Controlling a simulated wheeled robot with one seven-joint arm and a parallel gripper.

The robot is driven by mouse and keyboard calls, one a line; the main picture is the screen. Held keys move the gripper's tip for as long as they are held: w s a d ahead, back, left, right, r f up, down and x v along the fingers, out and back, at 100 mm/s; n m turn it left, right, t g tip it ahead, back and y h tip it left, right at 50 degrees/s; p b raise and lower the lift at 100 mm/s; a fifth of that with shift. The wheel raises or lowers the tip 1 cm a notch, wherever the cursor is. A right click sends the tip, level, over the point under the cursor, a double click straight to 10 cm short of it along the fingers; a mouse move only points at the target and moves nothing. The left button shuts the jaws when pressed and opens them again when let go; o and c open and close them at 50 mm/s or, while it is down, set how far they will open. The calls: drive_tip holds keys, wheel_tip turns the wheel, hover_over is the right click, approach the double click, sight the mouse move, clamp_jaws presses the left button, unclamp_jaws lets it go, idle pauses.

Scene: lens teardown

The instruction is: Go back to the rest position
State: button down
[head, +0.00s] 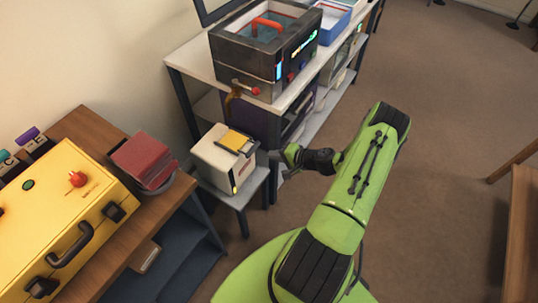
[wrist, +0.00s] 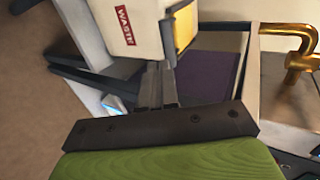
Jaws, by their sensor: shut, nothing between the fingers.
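My gripper (head: 279,157) is at the end of my green arm, just right of a small white box with a yellow top (head: 225,157). In the wrist view, the two fingers of my gripper (wrist: 158,72) are together with nothing between them.
The white box stands on a low stool (head: 243,198). Behind it, a white shelf unit (head: 190,58) holds a dark metal machine (head: 243,55) with a brass tap (head: 232,100). A yellow case (head: 60,225) lies on a wooden desk (head: 85,125) at left. Open floor (head: 440,120) lies at right.

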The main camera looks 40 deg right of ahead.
drive_tip(key=p+v, duration=0.1)
drive_tip(key=v, duration=0.5)
drive_tip(key=shift+s+r, duration=0.2)
drive_tip(key=shift+s, duration=0.15)
drive_tip(key=shift+d, duration=0.15)
drive_tip(key=a+r+n+g+p, duration=0.1)
drive_tip(key=a+r+n+g, duration=0.1)
drive_tip(key=a+r+n, duration=0.45)
drive_tip(key=w+a+r+n+g+h+p, duration=0.1)
drive_tip(key=a+r+g, duration=0.2)
drive_tip(key=r, duration=0.7)
drive_tip(key=a+r+n+g+p, duration=0.25)
drive_tip(key=a+r, duration=0.25)
drive_tip(key=r, duration=0.3)
drive_tip(key=s+a+r+n+t+h+p, duration=0.1)
drive_tip(key=s+a+r+n, duration=0.1)
drive_tip(key=s+a+r, duration=0.2)
drive_tip(key=s+a+r+n+t+h+p, duration=0.1)
drive_tip(key=s+a+r, duration=0.4)
drive_tip(key=s+r, duration=0.6)
drive_tip(key=shift+s+n+h, duration=0.5)
drive_tip(key=shift+s, duration=0.05)
drive_tip(key=shift+a+r, duration=0.1)
drive_tip(key=shift+r, duration=0.05)
